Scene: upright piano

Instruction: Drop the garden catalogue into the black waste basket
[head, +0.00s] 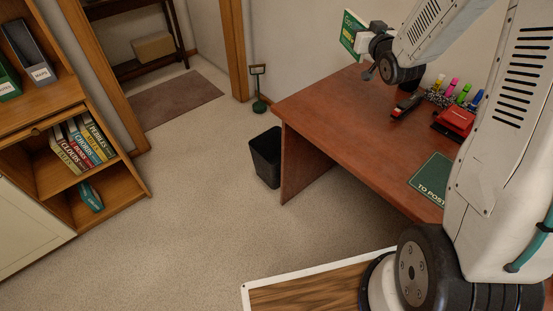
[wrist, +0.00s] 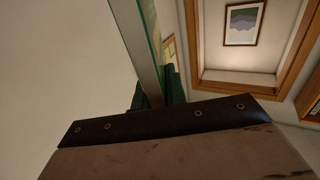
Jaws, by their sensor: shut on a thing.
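The green garden catalogue (head: 351,30) is held up on edge above the far left part of the desk in the head view. My gripper (head: 363,42) is shut on it. In the wrist view the catalogue (wrist: 143,45) rises edge-on between the dark fingers of my gripper (wrist: 155,98). The black waste basket (head: 265,157) stands on the floor against the left end of the desk, below and left of the catalogue. Its inside looks dark, and I cannot tell if it holds anything.
The reddish desk (head: 345,125) carries a red stapler (head: 406,107), several markers (head: 464,93), a red object (head: 455,121) and a green "TO POST" mat (head: 431,177). A bookcase (head: 75,120) stands left. The carpet (head: 190,200) between is clear.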

